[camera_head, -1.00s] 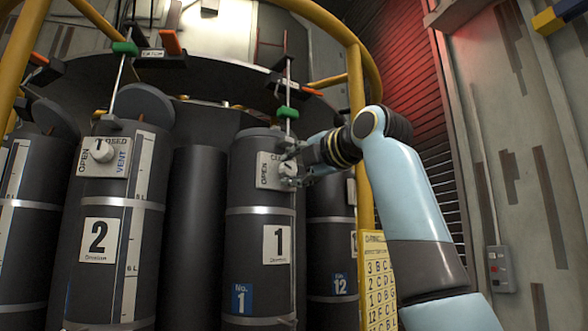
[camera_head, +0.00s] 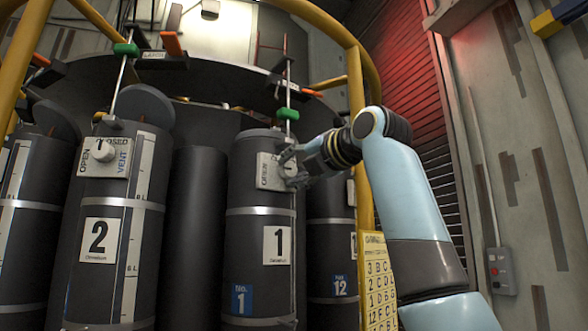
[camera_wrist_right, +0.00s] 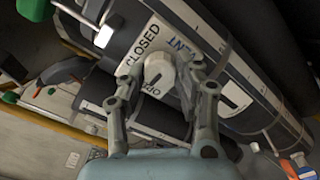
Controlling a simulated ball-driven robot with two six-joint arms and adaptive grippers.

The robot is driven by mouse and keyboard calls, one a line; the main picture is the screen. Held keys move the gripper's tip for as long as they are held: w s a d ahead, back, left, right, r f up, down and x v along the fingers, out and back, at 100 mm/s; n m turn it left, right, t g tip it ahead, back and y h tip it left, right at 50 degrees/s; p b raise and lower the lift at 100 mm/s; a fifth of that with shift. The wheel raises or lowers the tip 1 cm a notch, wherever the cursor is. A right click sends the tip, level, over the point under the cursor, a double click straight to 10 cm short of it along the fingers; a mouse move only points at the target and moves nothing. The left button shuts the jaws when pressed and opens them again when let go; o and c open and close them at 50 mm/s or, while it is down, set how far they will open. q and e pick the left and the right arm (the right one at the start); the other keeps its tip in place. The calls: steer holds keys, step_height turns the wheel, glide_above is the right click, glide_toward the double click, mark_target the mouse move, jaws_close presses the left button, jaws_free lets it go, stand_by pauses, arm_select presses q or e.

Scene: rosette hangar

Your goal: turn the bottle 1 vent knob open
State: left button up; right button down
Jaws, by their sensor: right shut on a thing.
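Bottle 1 (camera_head: 251,211) is a dark upright cylinder with a white "1" label, right of the middle in the head view. Its white vent knob (camera_wrist_right: 158,70) sits on a pale plate (camera_wrist_right: 139,55) marked CLOSED, VENT and OPEN. My right gripper (camera_head: 288,168) reaches in from the right at this plate. In the right wrist view my right gripper (camera_wrist_right: 163,77) has its two fingers on either side of the knob, shut on it. The fingers partly cover the plate, and I cannot tell exactly where the knob points. My left gripper is not in view.
Bottle 2 (camera_head: 93,205), with its own vent knob (camera_head: 104,150), stands to the left. Bottle 12 (camera_head: 327,230) is behind bottle 1 on the right. A yellow rail (camera_head: 357,90) curves close to my right arm. A green-tipped rod (camera_head: 288,113) stands above bottle 1.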

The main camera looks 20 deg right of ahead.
steer(key=shift+f, duration=0.2)
steer(key=c, duration=0.9)
jaws_free()
steer(key=shift+r, duration=0.1)
steer(key=shift+c, duration=0.2)
steer(key=v, duration=1.2)
